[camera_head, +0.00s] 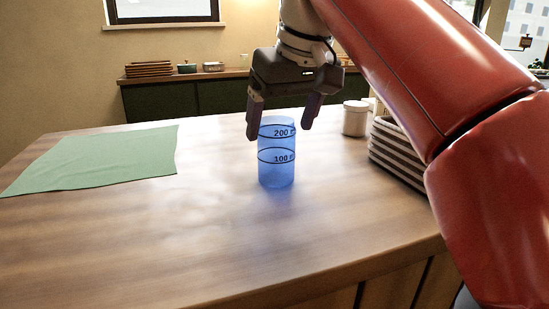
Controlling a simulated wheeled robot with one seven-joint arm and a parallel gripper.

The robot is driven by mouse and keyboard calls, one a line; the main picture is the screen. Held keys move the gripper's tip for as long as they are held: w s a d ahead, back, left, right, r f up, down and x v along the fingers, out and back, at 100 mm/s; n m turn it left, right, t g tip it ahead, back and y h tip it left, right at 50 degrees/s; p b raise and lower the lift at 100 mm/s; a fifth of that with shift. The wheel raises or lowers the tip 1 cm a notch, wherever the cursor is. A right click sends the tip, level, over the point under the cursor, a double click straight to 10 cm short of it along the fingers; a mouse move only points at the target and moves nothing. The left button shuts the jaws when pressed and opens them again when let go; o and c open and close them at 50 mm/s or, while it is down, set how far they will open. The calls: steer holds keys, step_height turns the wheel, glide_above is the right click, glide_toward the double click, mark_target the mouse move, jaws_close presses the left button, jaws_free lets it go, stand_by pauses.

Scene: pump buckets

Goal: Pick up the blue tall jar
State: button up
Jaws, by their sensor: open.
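The blue tall jar (276,169) stands upright on the wooden table in the head view. It is see-through, with dark rings and the marks 200 and 100 on its side. My gripper (281,122) is open and points down over the jar's top. One finger shows at the left of the jar's rim and the other at its right. The fingertips are about level with the rim in the picture. I cannot tell whether they touch the jar or how they line up in depth.
A green cloth (98,161) lies flat on the table at the left. A white lidded jar (355,118) and a stack of striped slats or trays (398,153) stand at the right, close to my red arm. The table (190,240) is clear in front of the blue jar.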

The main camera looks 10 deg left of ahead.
mark_target(278, 142)
steer(key=x, duration=0.1)
steer(key=b+x, duration=0.1)
steer(key=x, duration=0.2)
steer(key=shift+s+f+b, duration=0.15)
steer(key=shift+s+b, duration=0.2)
steer(key=shift+w+a+f, duration=0.1)
steer(key=shift+w+f, duration=0.1)
steer(key=shift+f, duration=0.25)
steer(key=c, duration=1.2)
